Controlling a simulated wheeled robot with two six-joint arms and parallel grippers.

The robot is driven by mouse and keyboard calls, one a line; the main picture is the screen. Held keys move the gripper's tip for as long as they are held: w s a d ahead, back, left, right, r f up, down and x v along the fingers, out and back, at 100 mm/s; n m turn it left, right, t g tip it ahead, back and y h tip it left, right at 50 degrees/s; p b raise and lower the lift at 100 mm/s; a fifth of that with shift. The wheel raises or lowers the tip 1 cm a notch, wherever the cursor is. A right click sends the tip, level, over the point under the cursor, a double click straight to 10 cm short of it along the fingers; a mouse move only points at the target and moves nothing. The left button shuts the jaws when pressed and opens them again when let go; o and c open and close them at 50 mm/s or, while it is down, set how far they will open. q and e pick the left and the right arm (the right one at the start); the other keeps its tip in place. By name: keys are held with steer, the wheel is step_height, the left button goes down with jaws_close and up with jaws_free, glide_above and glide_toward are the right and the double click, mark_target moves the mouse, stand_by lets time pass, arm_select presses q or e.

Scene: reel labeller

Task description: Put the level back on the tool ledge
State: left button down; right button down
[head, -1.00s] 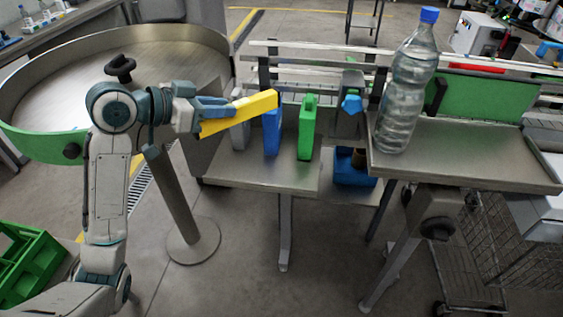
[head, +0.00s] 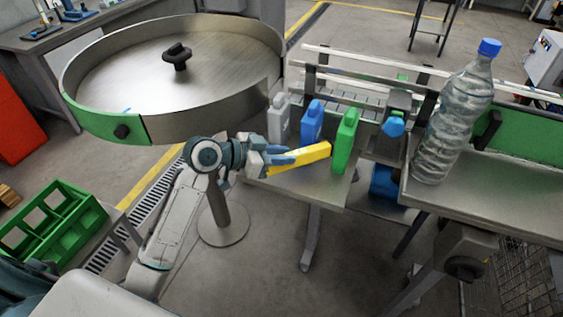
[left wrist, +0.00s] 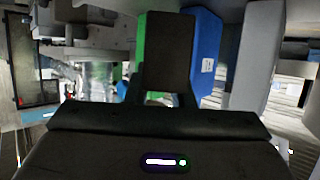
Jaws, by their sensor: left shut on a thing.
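The yellow level (head: 312,155) is a bar held in my left gripper (head: 288,158), whose blue-grey fingers are shut on its left end. In the head view the level points right and slightly up. It overlaps the front of a grey metal shelf (head: 290,187), just before the blue and green bottles; I cannot tell whether it touches anything. No surface is clearly marked as the tool ledge. My right gripper is not in view.
A grey bottle (head: 278,120), a blue bottle (head: 312,124) and a green bottle (head: 345,142) stand on the shelf. A large clear bottle (head: 452,125) stands to the right. A round metal turntable (head: 130,72) is at left; a green crate (head: 55,225) is lower left.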

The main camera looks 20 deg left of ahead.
mark_target(280, 167)
arm_select(q)
steer(key=shift+f, duration=0.3)
step_height(280, 167, down, 3)
steer(key=shift+s+a+f+p, duration=0.1)
steer(key=shift+a+p, duration=0.05)
steer(key=shift+p, duration=0.45)
steer(key=shift+f, duration=0.2)
steer(key=c, duration=1.3)
jaws_free()
steer(key=shift+o, duration=0.2)
